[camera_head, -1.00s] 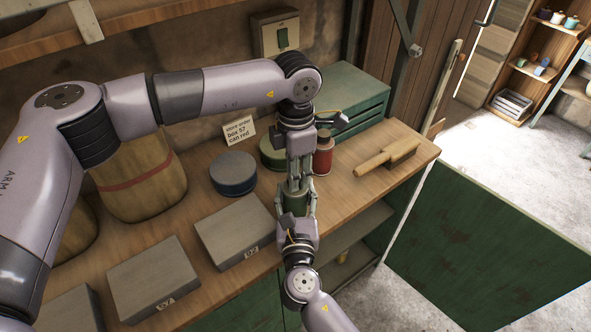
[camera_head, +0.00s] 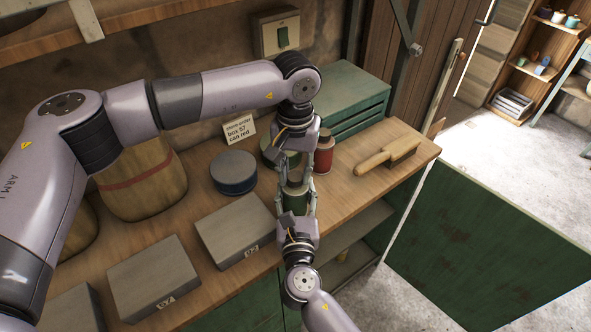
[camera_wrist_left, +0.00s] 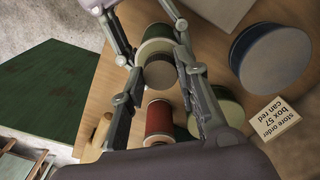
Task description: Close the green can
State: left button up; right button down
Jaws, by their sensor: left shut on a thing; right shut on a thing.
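The green can (camera_head: 296,197) is held above the front of the bench, between my two grippers. My right gripper (camera_head: 297,203) comes from below in the head view and is shut on the can's body. My left gripper (camera_head: 294,177) comes from above and is shut on a round grey-brown lid (camera_wrist_left: 160,72). In the left wrist view the lid lies between my left fingers, in front of the can's pale rim (camera_wrist_left: 154,46). The fingers hide part of the can, and I cannot tell whether the lid is fully seated.
A red can (camera_head: 324,152), another green can (camera_head: 266,146) and a blue round tin (camera_head: 233,173) stand close behind on the bench. A wooden-handled tool (camera_head: 385,158) lies to the right. Flat grey boxes (camera_head: 236,226) lie left. A small sign (camera_head: 239,131) stands behind.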

pick_arm(q)
jog(key=m, duration=0.7)
jog(key=shift+w, duration=0.1)
jog(key=o, duration=0.7)
jog(key=shift+o, duration=0.2)
jog(key=shift+r, duration=2.25)
jog(key=shift+c, duration=0.4)
